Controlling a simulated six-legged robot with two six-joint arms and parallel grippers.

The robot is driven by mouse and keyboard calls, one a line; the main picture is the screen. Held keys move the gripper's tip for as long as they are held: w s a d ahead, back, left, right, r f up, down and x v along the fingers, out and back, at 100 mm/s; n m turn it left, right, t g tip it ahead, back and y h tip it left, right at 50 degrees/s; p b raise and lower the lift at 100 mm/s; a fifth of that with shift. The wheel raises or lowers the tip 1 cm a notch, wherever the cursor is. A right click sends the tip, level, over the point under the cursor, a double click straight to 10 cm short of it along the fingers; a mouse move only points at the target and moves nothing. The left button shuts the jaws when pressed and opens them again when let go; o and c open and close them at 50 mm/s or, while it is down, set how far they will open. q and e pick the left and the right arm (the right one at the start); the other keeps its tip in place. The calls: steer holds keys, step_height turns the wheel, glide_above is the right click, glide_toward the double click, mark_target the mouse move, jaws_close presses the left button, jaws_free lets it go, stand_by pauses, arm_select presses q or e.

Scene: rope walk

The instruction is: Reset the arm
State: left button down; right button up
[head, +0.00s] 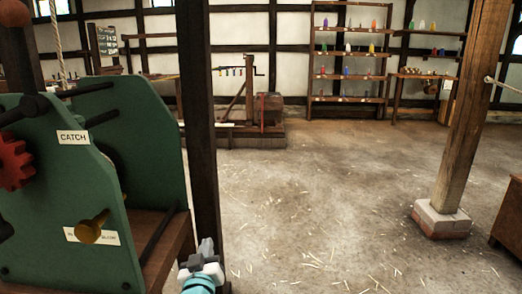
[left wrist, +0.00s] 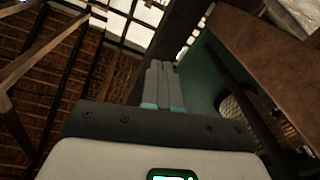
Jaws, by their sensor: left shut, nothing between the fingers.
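My left gripper (head: 207,248) shows at the bottom of the head view, just left of centre, in front of the foot of a dark post. Its grey fingers point up and are closed together with nothing between them. In the left wrist view the shut fingers (left wrist: 163,84) point up toward the roof. The green machine (head: 62,185) with the CATCH label stands left of the gripper, apart from it. Its green side also shows in the left wrist view (left wrist: 203,75). My right gripper is in neither view.
A dark post (head: 198,120) rises right beside the left gripper. The green machine sits on a wooden bench (head: 165,245) with its edge near the gripper. A wooden post (head: 465,120) on a stone foot stands at right. The straw-strewn floor (head: 320,200) between is clear. Shelves (head: 350,55) line the back wall.

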arm_select(q)
steer(key=s+f+g+h, duration=0.1)
steer(key=s+f+g, duration=0.3)
steer(key=f, duration=0.5)
steer(key=s+f+m+g+h, duration=0.1)
steer(key=s+f+g, duration=0.1)
steer(key=s+f, duration=0.45)
steer(key=s+f+g+h, duration=0.1)
steer(key=s+f+g, duration=0.2)
steer(key=f, duration=0.7)
steer(key=s+f+g+h, duration=0.1)
steer(key=s+f+g, duration=0.35)
steer(key=s, duration=0.55)
steer(key=s+f+g+h, duration=0.1)
steer(key=s+f+g, duration=0.35)
steer(key=s, duration=0.65)
step_height(320, 180, up, 34)
steer(key=s+d+p, duration=0.2)
steer(key=p, duration=3.3)
steer(key=shift+s+m, duration=0.35)
steer(key=shift+m, duration=0.05)
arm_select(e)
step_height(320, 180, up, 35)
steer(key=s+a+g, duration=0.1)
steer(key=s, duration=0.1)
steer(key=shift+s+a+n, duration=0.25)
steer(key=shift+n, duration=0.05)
